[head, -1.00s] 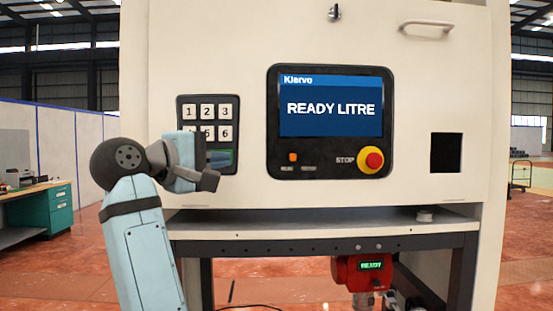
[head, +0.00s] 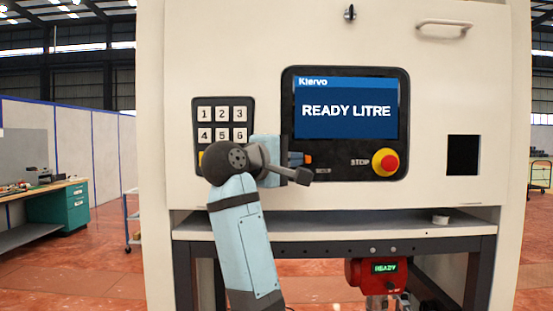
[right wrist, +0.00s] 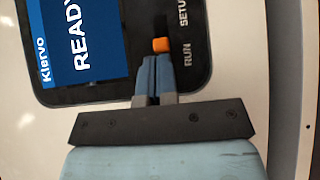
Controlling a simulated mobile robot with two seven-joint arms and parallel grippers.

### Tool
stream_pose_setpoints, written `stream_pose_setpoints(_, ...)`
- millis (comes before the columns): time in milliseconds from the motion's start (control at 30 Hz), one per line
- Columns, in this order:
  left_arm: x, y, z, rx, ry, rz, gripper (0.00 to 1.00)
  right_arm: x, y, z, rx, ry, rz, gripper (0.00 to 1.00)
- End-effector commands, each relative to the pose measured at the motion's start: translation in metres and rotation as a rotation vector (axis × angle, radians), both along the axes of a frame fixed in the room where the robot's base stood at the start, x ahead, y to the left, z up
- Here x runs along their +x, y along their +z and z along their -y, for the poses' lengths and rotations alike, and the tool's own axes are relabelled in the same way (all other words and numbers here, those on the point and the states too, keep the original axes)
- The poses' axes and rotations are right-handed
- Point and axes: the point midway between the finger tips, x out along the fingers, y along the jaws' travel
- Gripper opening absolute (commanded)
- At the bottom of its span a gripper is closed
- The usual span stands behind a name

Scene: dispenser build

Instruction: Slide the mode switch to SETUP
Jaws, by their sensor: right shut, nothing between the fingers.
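The mode switch is a small orange knob (right wrist: 161,45) on the dark control panel, at the RUN end of its slot. The slot runs on from it toward the SETUP label. The knob also shows in the head view (head: 308,158), just right of my right gripper (head: 301,158). In the right wrist view, that gripper's (right wrist: 154,60) blue fingers are together and empty. Their tips are right beside the knob on its RUN side; I cannot tell whether they touch it. My left gripper is not in view.
The screen (head: 346,110) above reads READY LITRE. A red STOP button (head: 385,162) on a yellow base is to the right. The number keypad (head: 222,124) is to the left, partly covered by my arm. A shelf (head: 340,223) juts out below.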

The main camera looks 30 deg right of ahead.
Motion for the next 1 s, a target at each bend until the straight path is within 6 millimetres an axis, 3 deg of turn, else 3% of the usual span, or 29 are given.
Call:
stream_pose_setpoints(367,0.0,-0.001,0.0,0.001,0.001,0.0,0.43,-0.001,-0.001,0.002,0.0,0.0,-0.001,0.0)
stream_pose_setpoints(600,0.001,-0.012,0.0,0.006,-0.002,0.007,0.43,-0.015,-0.004,0.024,0.003,0.001,0.001,0.0)
stream_pose_setpoints(800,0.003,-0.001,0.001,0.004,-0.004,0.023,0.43,-0.017,0.0,0.027,-0.001,0.0,-0.002,0.0)
stream_pose_setpoints(1000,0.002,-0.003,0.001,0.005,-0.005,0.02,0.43,-0.017,-0.001,0.027,0.0,0.0,-0.002,0.0)
